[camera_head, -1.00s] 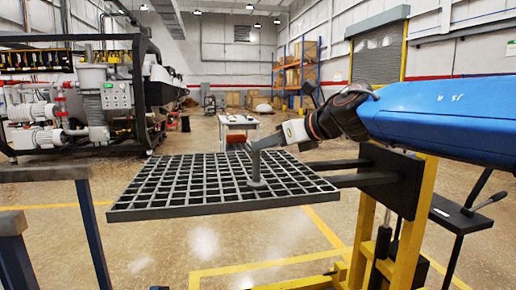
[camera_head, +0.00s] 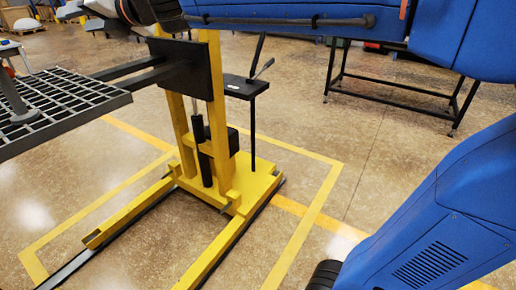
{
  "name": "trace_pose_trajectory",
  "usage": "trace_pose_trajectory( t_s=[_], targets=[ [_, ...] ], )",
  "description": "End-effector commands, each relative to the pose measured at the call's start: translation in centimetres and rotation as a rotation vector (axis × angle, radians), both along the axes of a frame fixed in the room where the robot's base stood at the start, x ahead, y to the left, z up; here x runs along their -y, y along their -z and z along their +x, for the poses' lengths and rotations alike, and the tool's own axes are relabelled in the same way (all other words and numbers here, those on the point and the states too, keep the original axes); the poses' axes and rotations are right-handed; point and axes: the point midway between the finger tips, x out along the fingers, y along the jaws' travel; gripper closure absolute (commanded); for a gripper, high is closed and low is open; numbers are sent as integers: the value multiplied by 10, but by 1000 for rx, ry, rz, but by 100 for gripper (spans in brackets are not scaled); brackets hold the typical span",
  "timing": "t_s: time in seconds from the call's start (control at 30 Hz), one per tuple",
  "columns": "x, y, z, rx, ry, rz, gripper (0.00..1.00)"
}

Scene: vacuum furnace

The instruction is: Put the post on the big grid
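The grey post (camera_head: 13,97) stands on the big grid (camera_head: 85,108) at the left edge of the head view. Its round foot rests on the bars. My gripper (camera_head: 72,10) is at the top left, small and partly cut off by the top edge. It appears apart from the visible part of the post. Whether its fingers are open or shut cannot be seen.
A yellow lift (camera_head: 225,180) bears the grid on black forks (camera_head: 125,72). Its legs reach forward over the floor. A black-legged table (camera_head: 400,85) stands at the back right. Bare floor lies around the yellow lines.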

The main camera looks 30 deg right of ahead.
Motion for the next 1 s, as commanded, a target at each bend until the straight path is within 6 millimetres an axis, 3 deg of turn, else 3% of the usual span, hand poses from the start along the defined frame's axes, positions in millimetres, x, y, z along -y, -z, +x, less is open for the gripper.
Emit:
trace_pose_trajectory(
  t_s=[0.03,0.13,0.27,0.4,0.47,0.6,0.7,0.8,0.9,1.0],
  targets=[
    [30,0,4,-49,86,93,63],
    [89,7,12,-162,266,299,63],
    [169,34,9,-310,505,568,63],
    [250,82,-11,-469,765,855,63],
    [281,107,-26,-538,876,978,63],
    [340,176,-74,-699,1137,1258,63],
    [366,229,-117,-818,1322,1453,63],
    [379,282,-166,-941,1505,1641,63],
    [377,327,-212,-1059,1667,1801,63],
    [368,358,-249,-1161,1794,1922,63]
  ],
)
